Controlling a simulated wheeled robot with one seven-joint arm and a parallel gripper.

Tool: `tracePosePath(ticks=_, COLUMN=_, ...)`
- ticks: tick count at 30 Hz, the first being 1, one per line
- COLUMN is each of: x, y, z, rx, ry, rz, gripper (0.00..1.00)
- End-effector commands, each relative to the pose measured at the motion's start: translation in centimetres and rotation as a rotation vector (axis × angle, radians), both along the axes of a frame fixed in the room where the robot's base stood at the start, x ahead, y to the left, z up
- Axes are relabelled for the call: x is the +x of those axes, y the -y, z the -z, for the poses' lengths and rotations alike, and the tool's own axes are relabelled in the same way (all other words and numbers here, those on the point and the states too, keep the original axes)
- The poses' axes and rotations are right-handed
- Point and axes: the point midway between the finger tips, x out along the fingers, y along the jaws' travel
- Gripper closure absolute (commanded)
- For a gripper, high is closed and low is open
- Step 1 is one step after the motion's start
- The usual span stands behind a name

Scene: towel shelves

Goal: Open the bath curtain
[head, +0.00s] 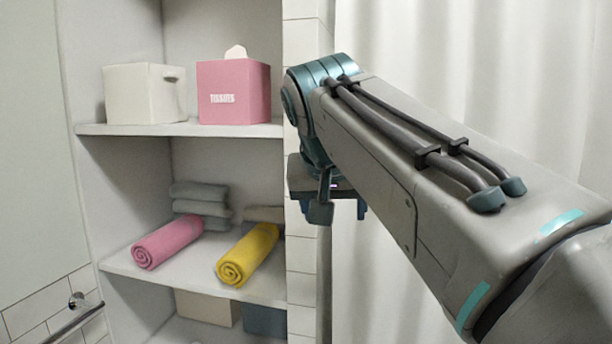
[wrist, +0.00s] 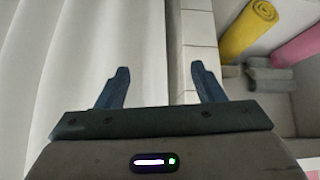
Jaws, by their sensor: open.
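The white bath curtain (head: 430,45) hangs in soft vertical folds on the right side of the head view, partly hidden behind my arm. In the wrist view the curtain (wrist: 60,65) fills the left side. My gripper (head: 335,208) is in front of the curtain's left edge, next to the tiled wall strip. In the wrist view my gripper (wrist: 158,85) has its two fingers apart, with nothing seen held between them. The left finger overlaps the curtain and the right finger overlaps the tiled edge. I cannot tell whether either finger touches the cloth.
A shelf unit (head: 180,130) left of the curtain holds a white box (head: 140,95), a pink tissue box (head: 233,92), a pink rolled towel (head: 167,242), a yellow rolled towel (head: 247,255) and grey folded towels (head: 200,200). A metal rail (head: 72,322) is at lower left.

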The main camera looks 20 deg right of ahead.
Motion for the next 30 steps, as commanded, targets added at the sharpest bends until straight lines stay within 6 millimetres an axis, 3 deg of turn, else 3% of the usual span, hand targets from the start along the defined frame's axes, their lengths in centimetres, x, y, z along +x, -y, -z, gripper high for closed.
tracePosePath(ticks=1, x=0.1, y=0.4, z=-2.8, rx=-0.004, ry=0.03, rz=0.031, gripper=0.38)
tracePosePath(ticks=3, x=-0.1, y=0.9, z=-5.4, rx=-0.004, ry=0.066, rz=0.072, gripper=0.38)
tracePosePath(ticks=6, x=-0.4, y=1.4, z=-7.8, rx=-0.004, ry=0.102, rz=0.114, gripper=0.38)
tracePosePath(ticks=10, x=-0.6, y=1.8, z=-8.9, rx=-0.003, ry=0.123, rz=0.141, gripper=0.38)
tracePosePath(ticks=14, x=0.0, y=2.3, z=-8.3, rx=-0.003, ry=0.123, rz=0.145, gripper=0.38)
tracePosePath(ticks=30, x=6.2, y=6.4, z=-0.9, rx=-0.002, ry=0.123, rz=0.143, gripper=0.38)
